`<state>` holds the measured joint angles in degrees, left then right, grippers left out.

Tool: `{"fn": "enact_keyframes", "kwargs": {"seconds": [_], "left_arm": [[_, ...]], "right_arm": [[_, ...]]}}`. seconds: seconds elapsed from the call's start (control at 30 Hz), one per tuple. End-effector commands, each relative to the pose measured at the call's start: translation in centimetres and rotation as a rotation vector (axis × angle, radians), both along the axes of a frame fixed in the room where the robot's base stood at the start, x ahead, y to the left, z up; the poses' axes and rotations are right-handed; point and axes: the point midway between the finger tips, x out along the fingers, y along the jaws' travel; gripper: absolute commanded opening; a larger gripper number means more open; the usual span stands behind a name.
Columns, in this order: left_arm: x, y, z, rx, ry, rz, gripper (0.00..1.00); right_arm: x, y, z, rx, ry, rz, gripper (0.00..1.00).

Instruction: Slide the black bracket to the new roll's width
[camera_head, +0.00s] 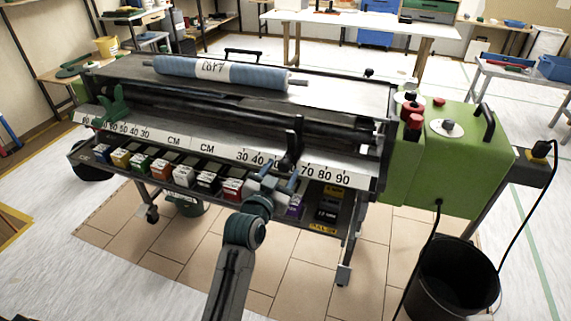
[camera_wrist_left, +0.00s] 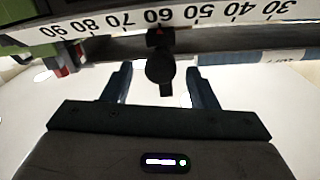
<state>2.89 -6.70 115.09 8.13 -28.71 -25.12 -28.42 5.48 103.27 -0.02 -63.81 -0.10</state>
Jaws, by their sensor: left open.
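The black bracket (camera_head: 292,143) stands on the right-hand scale of the pasting machine, between the 40 and 70 marks. In the left wrist view the bracket's dark knob (camera_wrist_left: 160,70) hangs below a small red pointer close to the 60 mark. My left gripper (camera_head: 277,180) is open, below and in front of the bracket. In the wrist view its fingers (camera_wrist_left: 160,85) stand either side of the knob with gaps; I cannot tell how deep the knob sits between them. The new roll (camera_head: 220,73), blue with a white label, lies on top of the machine.
A green bracket (camera_head: 112,105) sits at the left scale. Several coloured boxes (camera_head: 160,168) line the shelf below. A green motor box (camera_head: 450,150) is at the right end, with a black bucket (camera_head: 455,280) on the floor.

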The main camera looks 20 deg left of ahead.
Motion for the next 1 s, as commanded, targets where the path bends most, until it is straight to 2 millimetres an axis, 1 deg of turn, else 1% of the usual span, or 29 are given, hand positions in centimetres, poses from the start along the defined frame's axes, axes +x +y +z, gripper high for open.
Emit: {"fn": "enact_keyframes", "kwargs": {"seconds": [0.03, 0.2, 0.33, 0.57, 0.6, 0.67, 0.7, 0.77, 0.83, 0.87, 1.0], "left_arm": [[0.9, -0.1, 0.1, 0.000, -0.001, 0.000, 0.53], [2.7, -0.2, 0.1, 0.000, -0.001, 0.001, 0.53], [3.3, -0.2, 0.0, 0.000, 0.000, 0.000, 0.53], [3.3, -0.2, 0.0, 0.000, 0.000, 0.000, 0.53], [3.3, -0.2, 0.0, 0.000, 0.000, 0.000, 0.49], [3.3, -0.2, 0.0, -0.001, 0.000, 0.000, 0.37], [3.3, -0.2, 0.0, -0.001, 0.000, 0.000, 0.30], [3.3, -0.2, 0.0, -0.001, 0.000, 0.000, 0.18], [3.3, -0.2, 0.0, -0.001, 0.000, 0.000, 0.04], [3.3, -0.2, 0.0, -0.001, 0.000, 0.000, 0.00], [3.3, 0.0, 0.0, 0.001, 0.001, 0.000, 0.00]], "right_arm": [[-0.1, 0.0, -0.2, 0.000, 0.004, 0.000, 0.36], [-0.3, -0.1, -0.6, 0.000, 0.006, -0.001, 0.36], [-0.3, -0.1, -0.8, 0.000, 0.006, -0.001, 0.36], [-0.4, -0.1, -1.0, 0.000, 0.009, -0.001, 0.36], [-0.4, -0.1, -1.0, 0.000, 0.009, -0.001, 0.36], [-0.4, -0.1, -1.0, 0.000, 0.009, -0.001, 0.36], [-0.4, -0.1, -1.0, 0.000, 0.009, -0.001, 0.36], [-0.4, -0.1, -1.0, 0.000, 0.009, -0.002, 0.36], [-0.4, -0.1, -0.9, 0.000, 0.009, -0.002, 0.36], [-0.4, -0.1, -0.9, 0.000, 0.008, -0.002, 0.36], [-0.3, -0.1, -0.7, 0.000, 0.005, -0.001, 0.36]]}}
